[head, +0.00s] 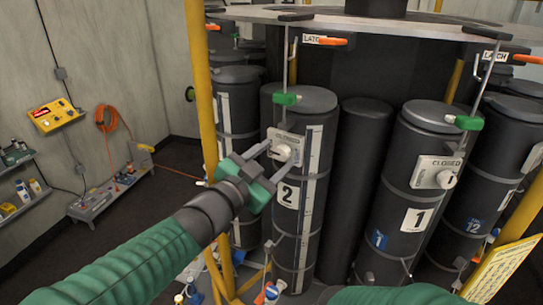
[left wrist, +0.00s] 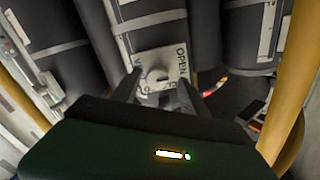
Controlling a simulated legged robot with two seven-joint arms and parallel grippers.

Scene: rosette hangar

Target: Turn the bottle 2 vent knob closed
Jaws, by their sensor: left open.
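Bottle 2 (head: 310,230) is a dark grey cylinder with a white label "2". Its vent knob (head: 283,152) is white and sits on a white plate (head: 296,138) above the label. The knob (left wrist: 157,76) also shows in the left wrist view, on a plate with the word OPEN at its right (left wrist: 182,62). My left gripper (head: 279,156) is open, with its two fingers reaching toward the knob, one on either side. In the left wrist view the fingertips (left wrist: 158,86) are just short of the knob or beside it; contact cannot be told. My right gripper is not seen.
Bottle 1 (head: 408,190), with its own CLOSED plate and knob (head: 446,179), stands to the right. A yellow post (head: 203,90) rises left of bottle 2. Thin rods with green handles (head: 285,99) hang from the round top plate (head: 390,20). Shelves line the left wall.

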